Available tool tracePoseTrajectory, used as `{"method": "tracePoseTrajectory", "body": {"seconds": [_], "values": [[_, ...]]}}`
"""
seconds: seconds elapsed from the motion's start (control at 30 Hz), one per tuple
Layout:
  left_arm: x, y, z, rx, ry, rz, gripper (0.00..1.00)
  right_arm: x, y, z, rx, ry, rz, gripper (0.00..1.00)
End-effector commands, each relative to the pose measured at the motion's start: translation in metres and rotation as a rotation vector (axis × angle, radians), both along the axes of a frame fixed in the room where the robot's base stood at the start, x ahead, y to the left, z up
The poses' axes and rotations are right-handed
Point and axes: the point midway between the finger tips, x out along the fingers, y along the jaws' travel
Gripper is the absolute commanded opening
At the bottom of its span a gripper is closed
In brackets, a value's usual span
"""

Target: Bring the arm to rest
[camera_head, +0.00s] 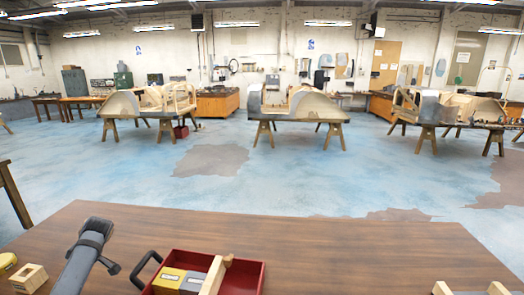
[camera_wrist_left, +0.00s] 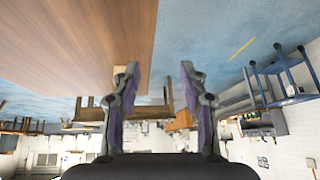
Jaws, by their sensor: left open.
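My left arm (camera_head: 84,258) rises from the bottom left of the head view, over the left part of the brown table (camera_head: 330,240). I cannot make out its fingers there. In the left wrist view my left gripper (camera_wrist_left: 160,72) is open, its two fingers wide apart with nothing between them. The table top (camera_wrist_left: 75,45) fills the upper left of that view, and its edge runs close by the fingertips. Blue floor shows between and beyond the fingers. My right gripper is in neither view.
A red tray (camera_head: 262,272) holds a yellow box (camera_head: 167,281), a grey box (camera_head: 193,283) and wooden pieces, right of my left arm. A wooden block (camera_head: 30,278) and a yellow object (camera_head: 7,261) lie at far left. The table's middle right is clear.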

Motion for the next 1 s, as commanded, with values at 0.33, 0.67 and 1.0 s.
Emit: {"method": "tracePoseTrajectory", "body": {"seconds": [0.33, 0.67, 1.0], "values": [[-0.119, 0.058, -0.249, 0.018, 0.426, -0.799, 0.43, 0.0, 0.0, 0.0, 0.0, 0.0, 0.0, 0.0], [-0.352, 0.079, -0.38, 0.021, 0.79, -1.549, 0.43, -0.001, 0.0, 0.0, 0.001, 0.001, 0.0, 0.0], [-0.399, -0.153, -0.485, -0.219, 0.541, -1.646, 0.43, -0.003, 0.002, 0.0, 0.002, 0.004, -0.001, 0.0]]}}
